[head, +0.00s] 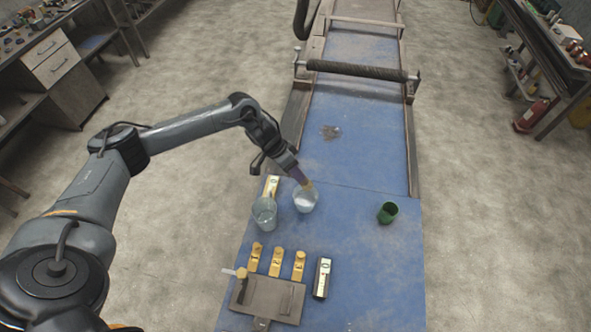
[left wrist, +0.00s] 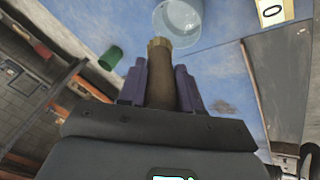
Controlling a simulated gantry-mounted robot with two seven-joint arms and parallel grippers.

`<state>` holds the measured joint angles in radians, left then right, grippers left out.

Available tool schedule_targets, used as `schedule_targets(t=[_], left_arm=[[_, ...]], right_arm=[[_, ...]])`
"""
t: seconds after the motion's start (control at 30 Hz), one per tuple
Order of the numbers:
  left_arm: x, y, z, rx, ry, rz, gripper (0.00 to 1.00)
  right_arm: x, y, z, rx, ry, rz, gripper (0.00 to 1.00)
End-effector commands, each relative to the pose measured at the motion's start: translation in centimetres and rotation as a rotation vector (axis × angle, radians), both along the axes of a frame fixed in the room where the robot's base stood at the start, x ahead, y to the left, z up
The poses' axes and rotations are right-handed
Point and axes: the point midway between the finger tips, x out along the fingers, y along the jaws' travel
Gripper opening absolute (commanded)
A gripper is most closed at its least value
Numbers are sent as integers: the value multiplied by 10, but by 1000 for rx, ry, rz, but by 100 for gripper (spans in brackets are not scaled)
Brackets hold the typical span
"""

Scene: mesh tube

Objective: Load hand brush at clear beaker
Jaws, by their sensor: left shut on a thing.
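My left gripper (head: 305,185) is shut on the hand brush (left wrist: 167,75), a brown rod with a pale yellowish end. In the head view the brush's tip is over or at the mouth of a whitish see-through beaker (head: 306,203). In the left wrist view the tip lies just below a see-through beaker (left wrist: 179,22); I cannot tell whether it is inside the rim. A second see-through, greyer beaker (head: 264,213) stands close by on the left. My right gripper is not in view.
A green cup (head: 388,212) stands to the right on the blue table (head: 350,245). Several yellow pieces (head: 275,262), a dark flat board (head: 267,300) and a black-sided block (head: 322,278) lie in front.

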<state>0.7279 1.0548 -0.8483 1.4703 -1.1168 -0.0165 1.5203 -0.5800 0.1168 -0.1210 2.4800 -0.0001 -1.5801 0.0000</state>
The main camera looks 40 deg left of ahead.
Motion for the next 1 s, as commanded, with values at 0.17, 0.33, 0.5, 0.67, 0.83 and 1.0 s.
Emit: schedule_targets(t=[0.17, 0.33, 0.5, 0.67, 0.83, 1.0], left_arm=[[0, 0, -17, 0, -1, -1, 3], [0, 0, -32, 1, -1, -1, 3], [0, 1, -45, 1, 0, 1, 3], [0, 0, -60, -1, 2, 1, 3], [0, 0, -77, 0, 1, 1, 3], [0, 0, -89, 0, 0, 1, 3]], right_arm=[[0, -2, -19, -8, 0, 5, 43], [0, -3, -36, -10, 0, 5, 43], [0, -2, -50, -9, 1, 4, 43], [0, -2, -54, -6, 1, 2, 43], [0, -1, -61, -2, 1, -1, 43], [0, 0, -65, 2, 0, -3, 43]])
